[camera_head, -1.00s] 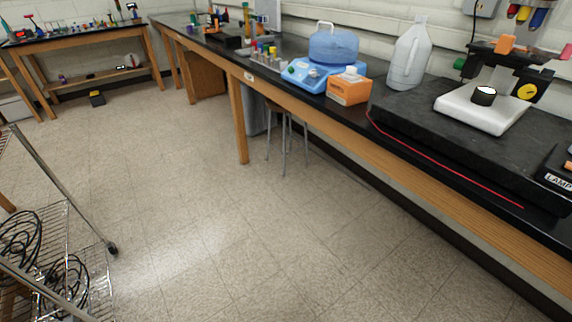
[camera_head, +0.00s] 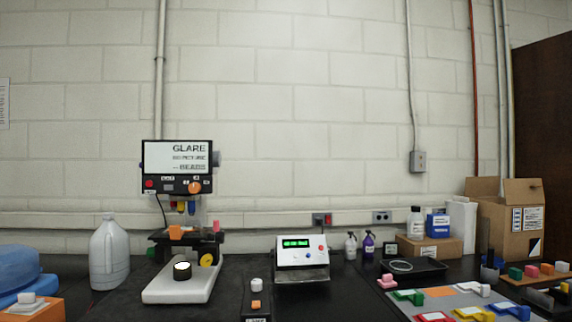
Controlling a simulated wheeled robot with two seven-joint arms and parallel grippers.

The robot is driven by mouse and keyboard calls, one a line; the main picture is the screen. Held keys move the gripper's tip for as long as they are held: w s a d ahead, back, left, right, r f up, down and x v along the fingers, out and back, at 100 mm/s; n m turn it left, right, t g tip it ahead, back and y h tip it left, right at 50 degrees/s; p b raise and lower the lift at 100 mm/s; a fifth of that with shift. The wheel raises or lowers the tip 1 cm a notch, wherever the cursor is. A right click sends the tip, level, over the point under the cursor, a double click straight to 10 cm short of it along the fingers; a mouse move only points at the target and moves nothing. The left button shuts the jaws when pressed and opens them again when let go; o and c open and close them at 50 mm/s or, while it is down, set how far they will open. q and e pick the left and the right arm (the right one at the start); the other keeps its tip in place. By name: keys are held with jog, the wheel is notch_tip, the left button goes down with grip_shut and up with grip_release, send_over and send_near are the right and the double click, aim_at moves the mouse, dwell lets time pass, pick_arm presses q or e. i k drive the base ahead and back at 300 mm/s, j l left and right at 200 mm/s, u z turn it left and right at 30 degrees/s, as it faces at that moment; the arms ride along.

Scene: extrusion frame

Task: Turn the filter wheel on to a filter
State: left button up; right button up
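A microscope stands on the bench left of centre, with a white base (camera_head: 160,290) and a dark round piece with a bright white top on it. Its screen (camera_head: 178,157) shows "GLARE" and smaller text that I cannot read surely. Below the screen are a red button (camera_head: 149,184) and an orange knob (camera_head: 195,187). Red, yellow and blue objectives (camera_head: 181,207) hang under the head. An orange block (camera_head: 176,232) and a pink block (camera_head: 217,226) sit at stage height, with a yellow knob (camera_head: 206,259) below. I cannot tell which part is the filter wheel. Neither gripper is in view.
A lamp box (camera_head: 256,304) with white and orange knobs stands right of the microscope. A control box (camera_head: 302,252) with a green display stands behind it. A jug (camera_head: 109,254) is at left. Bottles, a dark tray (camera_head: 414,270), coloured parts and cartons (camera_head: 515,218) fill the right.

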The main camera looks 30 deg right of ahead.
aim_at(217, 155)
jog(key=z, duration=0.6)
jog(key=i+l, duration=0.1)
jog(key=l, duration=0.2)
jog(key=i+l, duration=0.15)
jog(key=l, duration=0.2)
jog(key=i+l, duration=0.1)
jog(key=l, duration=0.2)
jog(key=i+l+z, duration=0.1)
jog(key=l, duration=0.2)
